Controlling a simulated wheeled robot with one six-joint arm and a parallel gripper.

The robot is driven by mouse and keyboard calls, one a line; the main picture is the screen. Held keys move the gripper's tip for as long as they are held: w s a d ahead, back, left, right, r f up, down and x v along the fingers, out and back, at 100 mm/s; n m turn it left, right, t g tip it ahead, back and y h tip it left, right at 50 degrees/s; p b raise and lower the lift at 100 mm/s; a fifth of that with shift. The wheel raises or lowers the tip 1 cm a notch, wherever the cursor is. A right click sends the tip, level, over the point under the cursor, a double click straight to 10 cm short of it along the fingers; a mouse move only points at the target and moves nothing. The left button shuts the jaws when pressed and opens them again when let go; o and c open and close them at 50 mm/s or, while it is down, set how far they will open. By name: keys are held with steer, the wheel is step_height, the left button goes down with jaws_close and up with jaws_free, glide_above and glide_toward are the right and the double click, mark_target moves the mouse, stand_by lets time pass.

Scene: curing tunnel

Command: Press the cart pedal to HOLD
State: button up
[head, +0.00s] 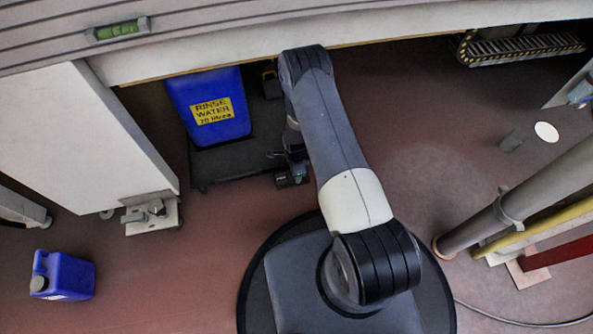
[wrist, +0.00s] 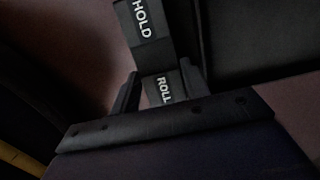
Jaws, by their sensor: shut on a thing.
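The dark cart (head: 235,165) stands low on the floor, partly under the long bench, bearing a blue rinse water container (head: 205,90). Its black pedal (wrist: 146,35) shows in the wrist view, with HOLD in white on the upper part and ROLL on the lower part. My gripper (wrist: 159,70) is shut on the pedal, with one finger on each side of the ROLL part. In the head view my gripper (head: 292,178) is low at the cart's right front corner and hides most of the pedal there. I cannot tell which end of the pedal is down.
A white cabinet (head: 75,135) stands left of the cart, with a metal foot (head: 152,215) on the floor. A blue jug (head: 63,275) stands at lower left. Grey and yellow pipes (head: 530,195) run at right. The floor right of my arm is mostly clear.

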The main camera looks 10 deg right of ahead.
steer(key=o, duration=1)
step_height(320, 180, up, 11)
steer(key=p, duration=0.4)
steer(key=shift+f, duration=0.1)
step_height(320, 180, down, 11)
steer(key=b, duration=0.4)
steer(key=shift+d, duration=0.1)
steer(key=shift+y, duration=0.3)
stand_by(0.3)
